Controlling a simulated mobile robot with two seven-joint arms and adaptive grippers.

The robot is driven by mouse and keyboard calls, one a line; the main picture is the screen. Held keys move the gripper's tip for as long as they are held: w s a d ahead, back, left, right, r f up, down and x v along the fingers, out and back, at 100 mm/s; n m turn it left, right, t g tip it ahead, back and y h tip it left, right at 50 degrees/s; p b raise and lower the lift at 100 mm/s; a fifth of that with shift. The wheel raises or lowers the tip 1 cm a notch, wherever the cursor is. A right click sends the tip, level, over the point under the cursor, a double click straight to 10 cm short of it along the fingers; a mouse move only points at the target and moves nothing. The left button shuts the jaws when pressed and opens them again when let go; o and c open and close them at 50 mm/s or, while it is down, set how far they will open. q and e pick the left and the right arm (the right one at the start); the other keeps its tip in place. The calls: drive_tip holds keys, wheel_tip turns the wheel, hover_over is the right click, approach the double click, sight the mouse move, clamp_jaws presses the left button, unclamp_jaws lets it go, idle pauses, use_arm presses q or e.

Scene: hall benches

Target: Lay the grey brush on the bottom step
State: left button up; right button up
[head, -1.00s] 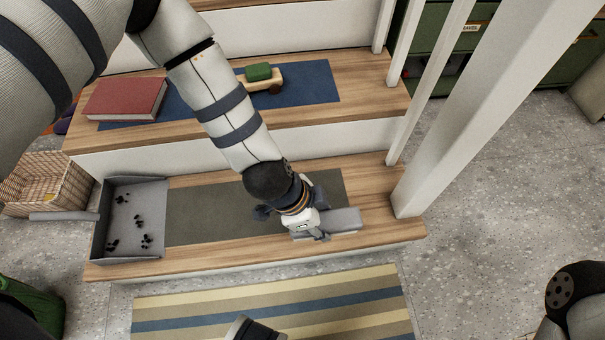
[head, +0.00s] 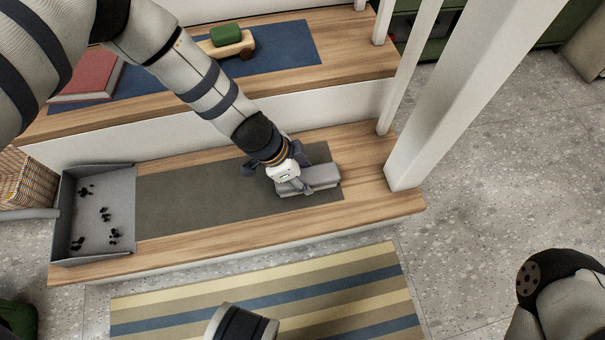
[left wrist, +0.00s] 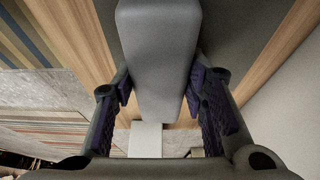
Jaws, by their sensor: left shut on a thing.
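The grey brush (head: 318,177) is a plain grey block shape at the right end of the bottom step (head: 372,195). It is over or on the right end of the dark runner on that step; I cannot tell whether it touches. My left gripper (head: 292,182) is around the left part of the brush and shut on it. In the left wrist view the brush (left wrist: 158,45) runs up between the two dark finger pads. The gripper hides part of the brush in the head view. My right gripper is not in view.
A grey dustpan (head: 122,190) with black bits stands at the step's left end. The dark runner (head: 190,200) between is bare. A white post (head: 440,110) rises at the right. A red book (head: 88,75) and a toy truck (head: 228,45) are on the step above.

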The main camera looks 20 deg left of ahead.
use_arm(q)
drive_tip(key=o, duration=1.4)
drive_tip(key=shift+f, duration=0.1)
drive_tip(key=p+v, duration=0.6)
drive_tip(key=v, duration=0.6)
drive_tip(key=s+a+f+n+g+y, duration=0.1)
drive_tip(key=s+f+n+g, duration=0.2)
drive_tip(key=s, duration=1.2)
drive_tip(key=s+f+n+g+y, duration=0.1)
drive_tip(key=s+f+n+g, duration=0.2)
drive_tip(key=s, duration=1.3)
drive_tip(key=s+a+r+n+g, duration=0.1)
drive_tip(key=s+r+n, duration=0.1)
drive_tip(key=s, duration=0.5)
drive_tip(key=s+a+r+n+g+y, duration=0.1)
drive_tip(key=s+r, duration=0.3)
drive_tip(key=s, duration=0.4)
drive_tip(key=s+a+r+n+g, duration=0.2)
drive_tip(key=s+r, duration=0.1)
drive_tip(key=s, duration=0.5)
drive_tip(key=shift+n+g+y+b, duration=0.3)
drive_tip(key=shift+y, duration=0.1)
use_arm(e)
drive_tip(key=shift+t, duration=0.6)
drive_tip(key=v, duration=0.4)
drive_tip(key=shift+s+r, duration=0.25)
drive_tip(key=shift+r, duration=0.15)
